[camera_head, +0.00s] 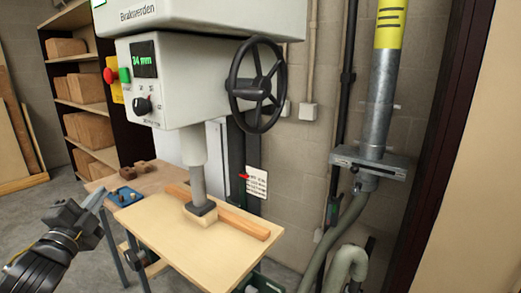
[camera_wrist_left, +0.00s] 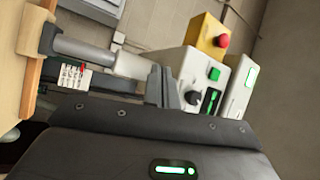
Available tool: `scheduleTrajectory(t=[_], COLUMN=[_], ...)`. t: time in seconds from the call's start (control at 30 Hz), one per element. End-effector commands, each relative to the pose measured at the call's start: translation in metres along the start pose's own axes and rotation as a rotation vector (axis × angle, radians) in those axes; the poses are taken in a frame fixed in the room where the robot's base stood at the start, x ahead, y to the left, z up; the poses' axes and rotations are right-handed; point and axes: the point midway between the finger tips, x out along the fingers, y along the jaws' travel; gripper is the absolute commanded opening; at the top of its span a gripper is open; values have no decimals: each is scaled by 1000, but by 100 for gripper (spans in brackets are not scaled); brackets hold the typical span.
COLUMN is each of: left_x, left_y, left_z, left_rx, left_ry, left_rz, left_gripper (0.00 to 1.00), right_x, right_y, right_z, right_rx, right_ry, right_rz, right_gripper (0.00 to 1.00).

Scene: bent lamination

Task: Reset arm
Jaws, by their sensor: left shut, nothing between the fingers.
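My left gripper (camera_head: 97,197) is at the lower left of the head view, shut and empty. It is to the left of the machine's light wooden table (camera_head: 190,255) and apart from it. In the left wrist view its two dark fingers (camera_wrist_left: 163,86) stand together in front of the machine's control panel. My right gripper is not in view.
The grey-white machine (camera_head: 185,75) carries a black handwheel (camera_head: 257,83). Its spindle (camera_head: 191,170) comes down onto a small wooden block on the table. A wooden strip (camera_head: 235,220) lies behind it. A shelf rack (camera_head: 85,90) stands at the back left.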

Motion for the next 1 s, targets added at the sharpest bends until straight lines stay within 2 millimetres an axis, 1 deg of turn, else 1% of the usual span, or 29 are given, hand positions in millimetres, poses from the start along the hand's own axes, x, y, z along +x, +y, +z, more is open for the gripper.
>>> scheduleTrajectory(t=[0.03,0.07,0.1,0.17,0.2,0.27,0.3,0.37,0.4,0.47,0.5,0.6,0.67,0.7,0.8,0.93,1.0], left_x=[-13,-22,-36,-61,-80,-111,-134,-170,-194,-227,-248,-293,-317,-332,-368,-412,-408], left_y=[42,65,94,137,164,202,225,257,274,295,306,326,335,340,349,355,379], left_z=[4,6,9,12,13,13,12,8,5,0,-4,-14,-20,-24,-35,-50,-42], left_rx=[-79,-127,-192,-287,-348,-436,-493,-574,-621,-682,-718,-788,-821,-843,-888,-938,-930], left_ry=[-52,-88,-139,-221,-277,-369,-433,-533,-596,-687,-742,-866,-933,-977,-1078,-1207,-1211], left_rz=[89,139,204,302,364,458,516,603,656,724,763,847,889,915,974,1044,1046], left_gripper=[0,0,0,0,0,0,0,0,0,0,0,0,0,0,0,0,0], right_x=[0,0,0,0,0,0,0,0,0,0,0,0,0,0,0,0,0], right_y=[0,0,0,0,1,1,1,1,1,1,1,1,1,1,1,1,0], right_z=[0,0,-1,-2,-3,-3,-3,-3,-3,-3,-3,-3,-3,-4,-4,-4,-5], right_rx=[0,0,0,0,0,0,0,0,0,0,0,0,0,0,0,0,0], right_ry=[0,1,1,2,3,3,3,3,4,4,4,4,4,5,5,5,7], right_rz=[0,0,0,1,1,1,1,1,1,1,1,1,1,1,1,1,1], right_gripper=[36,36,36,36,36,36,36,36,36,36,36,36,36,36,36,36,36])
